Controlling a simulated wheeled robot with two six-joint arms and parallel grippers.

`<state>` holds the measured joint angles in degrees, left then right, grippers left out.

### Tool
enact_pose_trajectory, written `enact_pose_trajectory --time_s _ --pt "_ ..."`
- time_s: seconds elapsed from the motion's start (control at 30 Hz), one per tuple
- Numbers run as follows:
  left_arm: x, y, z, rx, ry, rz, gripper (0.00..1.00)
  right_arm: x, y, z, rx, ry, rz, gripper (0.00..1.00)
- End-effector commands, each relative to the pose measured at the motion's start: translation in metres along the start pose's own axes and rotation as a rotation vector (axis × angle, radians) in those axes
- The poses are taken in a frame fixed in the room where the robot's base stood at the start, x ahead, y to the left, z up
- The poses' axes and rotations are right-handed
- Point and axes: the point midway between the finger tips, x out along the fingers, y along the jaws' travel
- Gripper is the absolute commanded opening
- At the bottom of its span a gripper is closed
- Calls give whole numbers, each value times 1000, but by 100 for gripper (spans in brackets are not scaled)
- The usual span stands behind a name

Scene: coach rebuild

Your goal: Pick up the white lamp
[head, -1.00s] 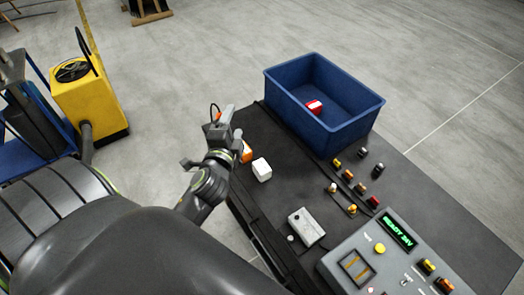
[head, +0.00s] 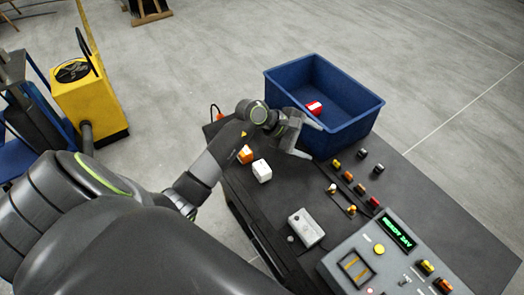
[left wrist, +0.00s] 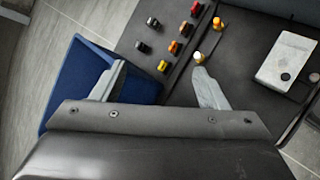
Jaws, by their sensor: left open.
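The white lamp (head: 332,189) is a small pale lamp with a brassy base, standing on the dark bench near the rows of coloured lamps. It also shows in the left wrist view (left wrist: 198,57), just beyond the tip of the right-hand finger. My left gripper (head: 315,142) is open and empty, above the bench by the near side of the blue bin. Its two fingers (left wrist: 159,68) show spread apart in the left wrist view, with the yellow lamp (left wrist: 163,66) seen between them. My right gripper is not in view.
The blue bin (head: 345,133) holds a red and white block (head: 314,107). An orange lamp (head: 351,210) stands beside the white lamp. Yellow, orange, red and black lamps stand close behind. A white block (head: 262,170), a grey box (head: 306,228) and a control panel (head: 370,262) are also on the bench.

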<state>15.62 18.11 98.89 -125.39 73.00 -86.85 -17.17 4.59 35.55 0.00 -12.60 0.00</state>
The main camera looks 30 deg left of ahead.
Motion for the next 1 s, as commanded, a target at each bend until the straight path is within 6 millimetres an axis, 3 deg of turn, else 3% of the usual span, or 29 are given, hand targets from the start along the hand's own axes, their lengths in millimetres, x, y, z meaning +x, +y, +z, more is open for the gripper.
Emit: enact_pose_trajectory --time_s 0.2,0.33,0.5,0.6,1.0 --pt "-21 -16 -67 242 309 -386 67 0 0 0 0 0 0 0" --pt "-47 -22 -93 300 435 -587 67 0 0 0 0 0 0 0" --pt "-71 -24 -106 318 513 -737 67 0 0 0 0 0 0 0" --pt "-74 -26 -110 318 526 -766 67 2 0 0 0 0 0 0" --pt "-52 -48 -131 318 526 -767 67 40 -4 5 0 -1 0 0"
